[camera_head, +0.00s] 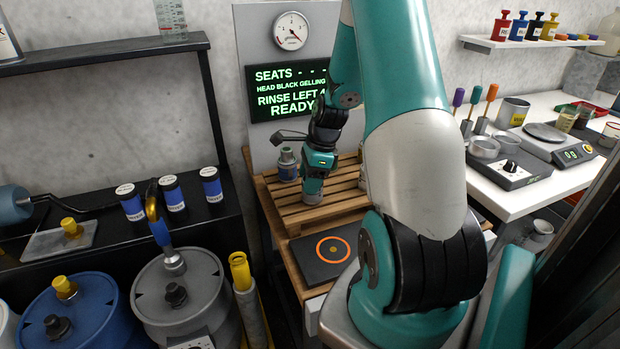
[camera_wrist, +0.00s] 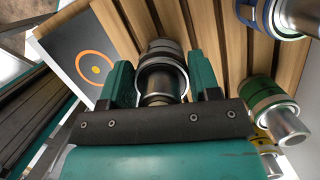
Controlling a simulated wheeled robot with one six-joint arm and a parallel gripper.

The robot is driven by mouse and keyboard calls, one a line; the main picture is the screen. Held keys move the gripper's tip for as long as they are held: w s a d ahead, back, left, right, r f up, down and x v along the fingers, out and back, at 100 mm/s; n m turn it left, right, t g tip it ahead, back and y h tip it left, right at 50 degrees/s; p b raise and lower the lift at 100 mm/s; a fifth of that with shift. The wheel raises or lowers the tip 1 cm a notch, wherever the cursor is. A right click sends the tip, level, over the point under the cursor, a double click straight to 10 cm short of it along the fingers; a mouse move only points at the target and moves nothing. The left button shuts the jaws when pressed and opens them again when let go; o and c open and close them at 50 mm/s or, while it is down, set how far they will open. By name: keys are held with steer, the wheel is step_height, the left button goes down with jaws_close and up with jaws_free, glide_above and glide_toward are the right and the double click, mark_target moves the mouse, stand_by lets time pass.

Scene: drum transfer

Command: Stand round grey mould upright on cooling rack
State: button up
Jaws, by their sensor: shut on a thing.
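The round grey mould (camera_wrist: 160,62) sits between the two teal fingers of my gripper (camera_wrist: 162,78) in the wrist view. My gripper is shut on it, and its ring-shaped end faces the camera. The rack's slats (camera_wrist: 208,25) show behind the mould in the wrist view. I cannot tell whether the mould touches the slats.
A blue-banded metal piece (camera_head: 288,165) stands on the rack beside my gripper. Green-banded (camera_wrist: 272,92) and yellow-banded (camera_wrist: 265,140) pieces show in the wrist view. A dark plate with an orange ring (camera_head: 332,250) lies in front of the rack. A panel (camera_head: 292,88) reads READY.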

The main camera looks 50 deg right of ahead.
steer(key=shift+f, duration=0.25)
steer(key=shift+f, duration=0.2)
steer(key=o, duration=1.1)
steer(key=shift+r, duration=0.15)
